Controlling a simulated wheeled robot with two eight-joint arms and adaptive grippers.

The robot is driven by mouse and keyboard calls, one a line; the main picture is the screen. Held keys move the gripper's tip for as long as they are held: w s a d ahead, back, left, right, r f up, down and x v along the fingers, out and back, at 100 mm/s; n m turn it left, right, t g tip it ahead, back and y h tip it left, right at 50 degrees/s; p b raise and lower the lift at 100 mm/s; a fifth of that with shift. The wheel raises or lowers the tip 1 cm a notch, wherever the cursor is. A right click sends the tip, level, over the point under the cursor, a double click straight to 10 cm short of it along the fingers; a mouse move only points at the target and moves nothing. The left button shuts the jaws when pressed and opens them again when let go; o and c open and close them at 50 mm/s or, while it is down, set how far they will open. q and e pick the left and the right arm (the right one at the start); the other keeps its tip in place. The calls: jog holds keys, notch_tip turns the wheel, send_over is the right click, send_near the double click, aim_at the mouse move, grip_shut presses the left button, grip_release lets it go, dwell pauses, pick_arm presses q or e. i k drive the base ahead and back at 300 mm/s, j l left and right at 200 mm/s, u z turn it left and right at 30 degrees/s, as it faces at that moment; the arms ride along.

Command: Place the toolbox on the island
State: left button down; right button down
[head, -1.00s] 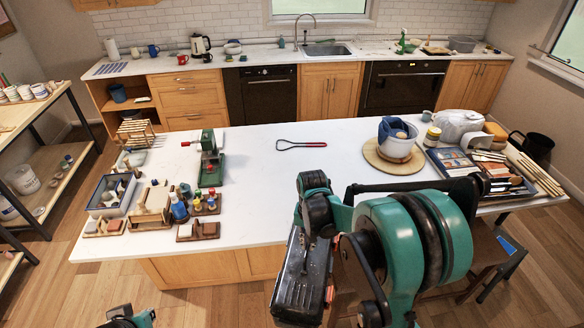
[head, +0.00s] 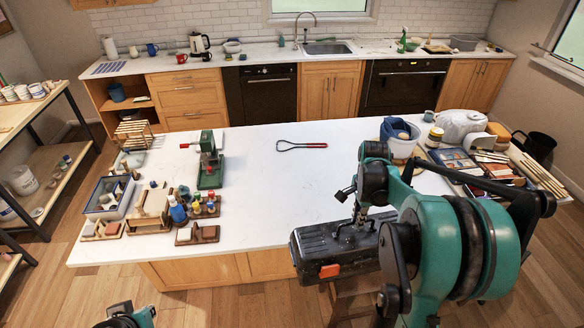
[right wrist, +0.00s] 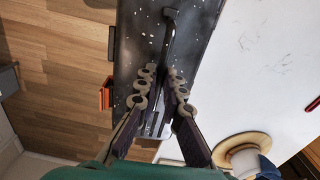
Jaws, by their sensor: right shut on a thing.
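The toolbox (head: 335,250) is dark grey and speckled, with an orange latch on its near side. In the head view it is at the island's front edge, its far part overlapping the white top; whether it touches the top cannot be told. My right gripper (head: 358,222) is above it, shut on its top handle. In the right wrist view both fingers (right wrist: 165,95) close around the handle of the toolbox (right wrist: 195,35). The island (head: 270,190) has clear white top around its middle. A part of my left arm shows at the bottom edge; its gripper is not visible.
A green clamp-like tool (head: 209,165) and small bottles stand on the island's left. A red-handled loop tool (head: 300,146) lies at the back middle. A stool (head: 355,300) stands in front.

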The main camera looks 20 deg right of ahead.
aim_at(294, 179)
jog(key=i+l, duration=0.15)
jog(key=i, duration=0.3)
jog(key=i+l, duration=0.15)
jog(key=i, duration=0.3)
jog(key=i+l, duration=0.2)
jog(key=i, duration=0.2)
jog(key=i+l, duration=0.15)
jog(key=i, duration=0.3)
jog(key=k+j, duration=0.2)
jog(key=k, duration=0.25)
jog(key=k+j, duration=0.15)
jog(key=k, duration=0.35)
jog(key=k+j, duration=0.2)
jog(key=k, duration=0.25)
